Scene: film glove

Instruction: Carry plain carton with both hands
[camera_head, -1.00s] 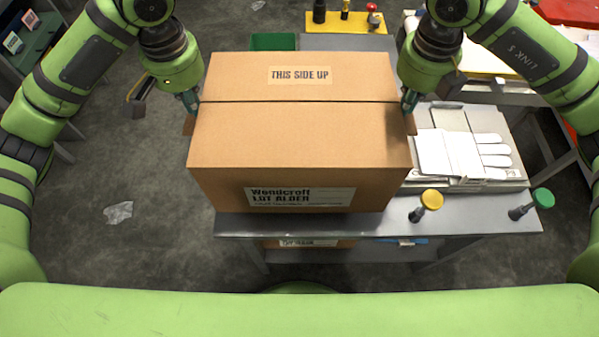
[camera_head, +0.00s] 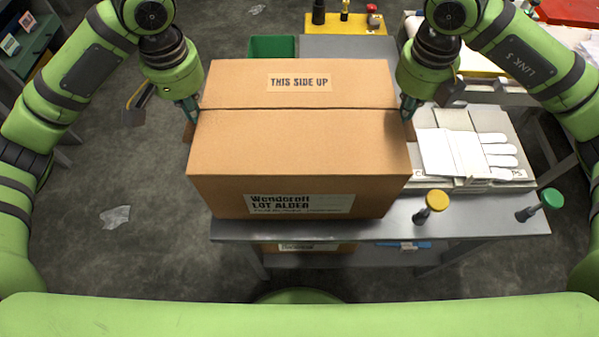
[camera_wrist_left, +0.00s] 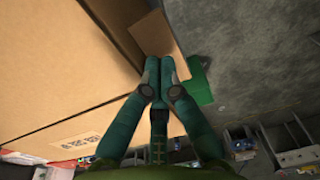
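The plain carton (camera_head: 295,145) is a large brown box marked "THIS SIDE UP" and "LOT ALDER". It is upright and level in the head view, over the front left of the grey table. My left gripper (camera_head: 190,112) is at its left side, shut on a small cardboard flap. In the left wrist view the left fingertips (camera_wrist_left: 160,72) come together at that flap, beside the carton's wall (camera_wrist_left: 60,70). My right gripper (camera_head: 408,108) is at the right side, its fingers close together on the matching flap. The carton's underside is hidden, so I cannot tell whether it touches the table.
On the grey table (camera_head: 300,230), a white glove (camera_head: 470,153) lies on a pale board right of the carton. A green bin (camera_head: 272,46) is behind. Open floor is at left.

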